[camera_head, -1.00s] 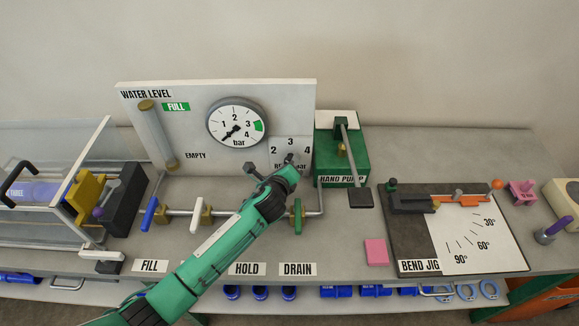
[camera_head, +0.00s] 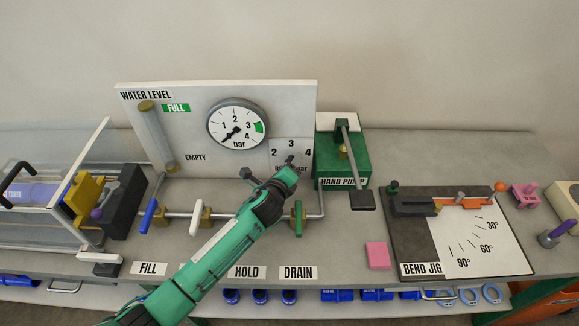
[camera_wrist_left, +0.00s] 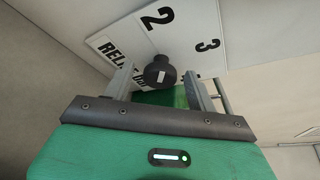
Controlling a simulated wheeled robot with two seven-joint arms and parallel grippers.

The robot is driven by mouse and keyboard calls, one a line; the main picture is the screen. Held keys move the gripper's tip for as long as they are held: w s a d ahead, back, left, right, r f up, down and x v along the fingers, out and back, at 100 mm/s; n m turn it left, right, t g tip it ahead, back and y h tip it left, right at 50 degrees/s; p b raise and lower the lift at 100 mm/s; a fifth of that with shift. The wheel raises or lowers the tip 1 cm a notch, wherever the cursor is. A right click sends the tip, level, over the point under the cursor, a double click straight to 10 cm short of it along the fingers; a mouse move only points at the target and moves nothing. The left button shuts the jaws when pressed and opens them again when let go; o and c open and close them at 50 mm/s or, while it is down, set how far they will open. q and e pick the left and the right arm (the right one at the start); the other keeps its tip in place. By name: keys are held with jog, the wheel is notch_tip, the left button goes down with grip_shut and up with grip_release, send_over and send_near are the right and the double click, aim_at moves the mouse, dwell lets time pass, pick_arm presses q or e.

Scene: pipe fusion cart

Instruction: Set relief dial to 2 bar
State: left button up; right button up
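The relief dial plate (camera_head: 277,146) with the numbers 2, 3 and 4 sits at the lower right of the white panel. It shows large in the left wrist view (camera_wrist_left: 176,32). The dial's black knob (camera_wrist_left: 159,68) has a small white mark on its face. My left gripper (camera_wrist_left: 157,76) is open, one finger on each side of the knob, with a visible gap at both sides. In the head view my left gripper (camera_head: 290,166) covers part of the plate and most of the knob. I cannot read the knob's setting. My right gripper is not in view.
The pressure gauge (camera_head: 237,125) needle points to the lower left, below 1. The hand pump (camera_head: 342,160) stands close to the right of the plate. Fill (camera_head: 150,214), hold (camera_head: 197,217) and drain (camera_head: 298,218) valves sit below the panel. The bend jig (camera_head: 433,246) lies further right.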

pick_arm(q)
notch_tip(320, 180, up, 19)
jog(key=b, duration=0.2)
jog(key=shift+b, duration=0.4)
jog(key=shift+r, duration=0.5)
jog(key=shift+f, duration=0.1)
